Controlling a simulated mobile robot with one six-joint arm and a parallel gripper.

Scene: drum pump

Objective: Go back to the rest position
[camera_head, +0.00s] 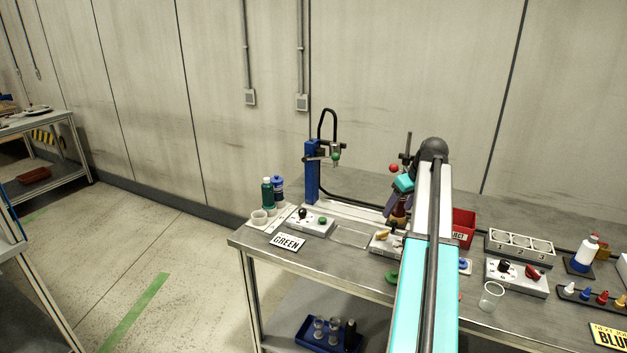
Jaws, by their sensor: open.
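My arm reaches over the workbench (345,263) from the bottom of the view, and its elbow is bent at the top. My gripper (397,208) points down on the left of the arm, over the back half of the bench. It is open, small in the view and partly hidden by the arm. A dark brownish object (399,219) shows right below it; I cannot tell whether they touch.
A blue pump stand (312,172) with a black hose is left of my gripper. A red bin (463,227) is close on the arm's right. Open floor (150,270) lies left.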

